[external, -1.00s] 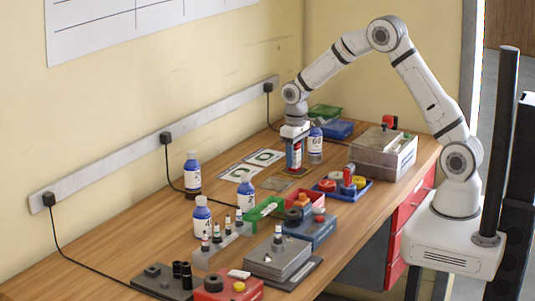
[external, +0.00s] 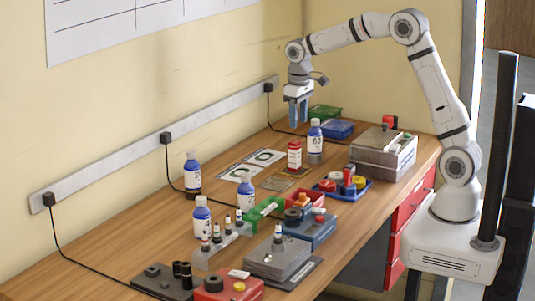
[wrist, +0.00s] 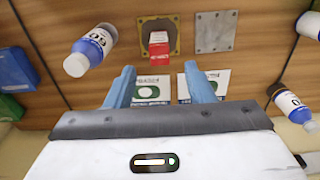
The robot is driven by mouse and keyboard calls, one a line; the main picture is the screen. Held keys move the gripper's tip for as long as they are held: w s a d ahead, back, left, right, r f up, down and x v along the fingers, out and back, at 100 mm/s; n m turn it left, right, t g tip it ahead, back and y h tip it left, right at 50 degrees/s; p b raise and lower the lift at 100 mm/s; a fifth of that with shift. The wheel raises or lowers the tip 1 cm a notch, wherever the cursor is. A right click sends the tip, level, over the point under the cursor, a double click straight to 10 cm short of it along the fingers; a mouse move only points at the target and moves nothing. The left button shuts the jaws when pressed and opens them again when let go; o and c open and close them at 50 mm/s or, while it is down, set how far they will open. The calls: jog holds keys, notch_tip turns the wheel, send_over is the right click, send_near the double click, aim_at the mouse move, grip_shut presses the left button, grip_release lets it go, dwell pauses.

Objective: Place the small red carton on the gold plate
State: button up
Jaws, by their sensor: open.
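The small red carton (external: 294,156) stands upright on the table, with a white label on its side. In the wrist view the carton (wrist: 159,46) stands within the gold plate (wrist: 174,24), its base near the plate's middle. In the external view the carton hides most of that plate. My gripper (external: 298,125) is above and behind the carton, apart from it. Its two blue fingers show in the wrist view (wrist: 157,72), spread open with nothing between them.
A blue-and-white bottle (external: 315,146) stands close right of the carton. A grey plate (wrist: 215,31) and printed cards (external: 252,163) lie nearby. A blue tray (external: 355,192), a metal box (external: 383,152) and blue and green bins (external: 337,129) stand around.

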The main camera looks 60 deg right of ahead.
jog(key=s+a+r+t, duration=0.1)
jog(key=s+r, duration=0.2)
jog(key=s, duration=0.5)
jog(key=s+a+r+t, duration=0.1)
jog(key=s+r, duration=0.2)
jog(key=s, duration=0.5)
jog(key=s+f, duration=0.3)
jog(key=s, duration=1)
jog(key=shift+s+a+t, duration=0.35)
jog(key=shift+s+t, duration=0.05)
jog(key=shift+f, duration=0.1)
